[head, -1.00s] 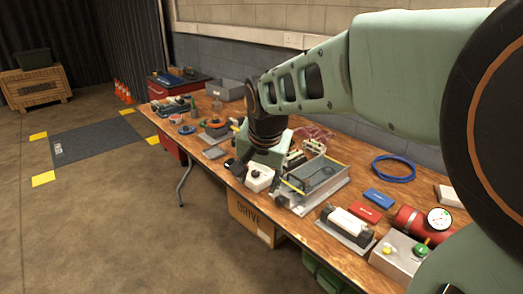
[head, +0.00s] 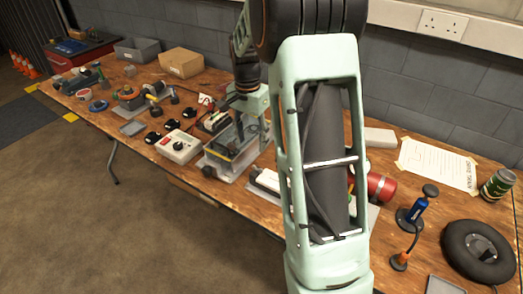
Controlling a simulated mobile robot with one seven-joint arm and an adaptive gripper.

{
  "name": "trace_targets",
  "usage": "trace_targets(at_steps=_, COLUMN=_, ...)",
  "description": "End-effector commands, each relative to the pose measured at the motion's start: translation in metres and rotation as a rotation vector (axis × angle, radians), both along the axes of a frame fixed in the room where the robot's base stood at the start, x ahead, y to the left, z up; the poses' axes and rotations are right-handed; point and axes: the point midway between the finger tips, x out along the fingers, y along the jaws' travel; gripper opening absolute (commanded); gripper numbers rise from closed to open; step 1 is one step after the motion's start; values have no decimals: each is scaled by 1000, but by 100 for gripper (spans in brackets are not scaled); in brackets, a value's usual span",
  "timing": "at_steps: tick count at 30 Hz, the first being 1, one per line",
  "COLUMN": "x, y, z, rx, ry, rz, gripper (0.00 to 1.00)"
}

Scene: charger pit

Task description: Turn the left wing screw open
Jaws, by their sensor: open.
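I cannot make out the left wing screw; it is too small or hidden in the head view. A grey metal unit with an open-topped tray (head: 222,161) stands on the middle of the bench. My gripper (head: 250,112) is over the right, far side of this unit, with its pale green body showing beside my forearm. It is open; its fingertips are mostly hidden, and I cannot tell whether they touch anything. My forearm covers the area just to the right of the unit.
A white control box with a black knob (head: 179,147) stands left of the unit. Several black knobs lie behind it. A red cylinder (head: 381,187), a blue hand pump (head: 415,210) and a black wheel (head: 477,252) are to the right. The bench's front edge is close.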

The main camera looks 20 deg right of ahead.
Motion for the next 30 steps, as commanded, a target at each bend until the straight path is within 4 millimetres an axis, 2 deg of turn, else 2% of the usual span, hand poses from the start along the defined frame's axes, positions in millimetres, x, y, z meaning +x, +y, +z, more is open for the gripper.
trace_targets(at_steps=3, x=0, y=-9, z=-6, rx=28, ry=21, rz=-34, gripper=46)
trace_targets(at_steps=8, x=-1, y=-11, z=-16, rx=39, ry=30, rz=-45, gripper=46)
trace_targets(at_steps=11, x=-1, y=-11, z=-29, rx=39, ry=32, rz=-44, gripper=46)
trace_targets(at_steps=21, x=-1, y=-11, z=-92, rx=38, ry=31, rz=-44, gripper=46)
trace_targets(at_steps=25, x=-1, y=-11, z=-108, rx=38, ry=29, rz=-44, gripper=46)
trace_targets(at_steps=30, x=-1, y=-11, z=-117, rx=37, ry=28, rz=-43, gripper=46)
